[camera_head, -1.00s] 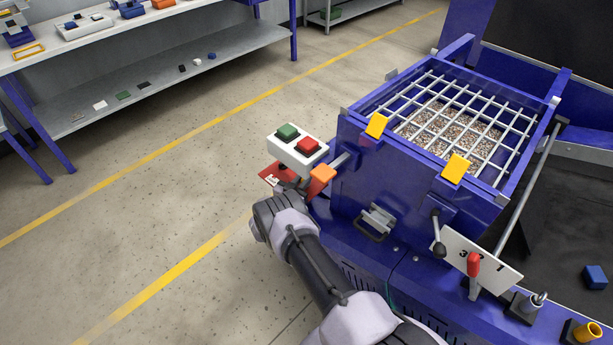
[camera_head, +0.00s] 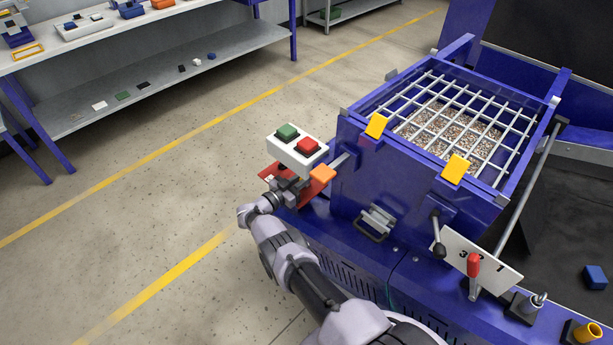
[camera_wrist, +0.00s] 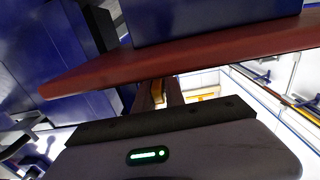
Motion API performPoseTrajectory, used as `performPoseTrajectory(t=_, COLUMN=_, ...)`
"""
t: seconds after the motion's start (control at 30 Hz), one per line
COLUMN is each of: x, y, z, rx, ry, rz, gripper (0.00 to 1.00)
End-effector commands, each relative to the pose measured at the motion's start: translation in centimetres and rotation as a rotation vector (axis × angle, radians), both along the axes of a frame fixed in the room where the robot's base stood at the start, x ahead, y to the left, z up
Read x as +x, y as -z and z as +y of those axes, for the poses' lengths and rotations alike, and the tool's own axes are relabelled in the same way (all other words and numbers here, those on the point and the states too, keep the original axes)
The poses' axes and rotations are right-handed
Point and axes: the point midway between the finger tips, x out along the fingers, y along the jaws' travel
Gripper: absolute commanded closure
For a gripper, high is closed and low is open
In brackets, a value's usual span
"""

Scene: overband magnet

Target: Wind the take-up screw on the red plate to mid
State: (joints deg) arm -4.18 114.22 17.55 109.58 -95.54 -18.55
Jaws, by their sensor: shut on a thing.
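The red plate (camera_head: 318,186) juts out on the left side of the blue machine, under a white box with a green and a red button. In the wrist view the red plate (camera_wrist: 180,58) crosses the upper part of the picture. My gripper (camera_head: 292,186) is at the plate's left part, below the white box. In the wrist view my gripper (camera_wrist: 160,98) reaches up to the plate's underside edge, its fingers close together. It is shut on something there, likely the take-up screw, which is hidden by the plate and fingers. The screw's position cannot be read.
The white button box (camera_head: 297,149) and an orange block (camera_head: 323,174) sit close above my gripper. The blue hopper (camera_head: 400,180) with a grid stands to the right. A red-handled lever (camera_head: 473,265) is at lower right. The floor to the left is clear.

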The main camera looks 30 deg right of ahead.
Motion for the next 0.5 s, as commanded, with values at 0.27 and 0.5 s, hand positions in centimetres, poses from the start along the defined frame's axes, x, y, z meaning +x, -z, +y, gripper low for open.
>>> performPoseTrajectory(t=0.27, x=0.03, y=-0.04, z=0.05, rx=-0.001, ry=-0.001, rz=-0.001, gripper=0.67)
performPoseTrajectory(t=0.5, x=-0.03, y=-0.03, z=0.2, rx=0.0, ry=-0.001, rz=0.0, gripper=0.67)
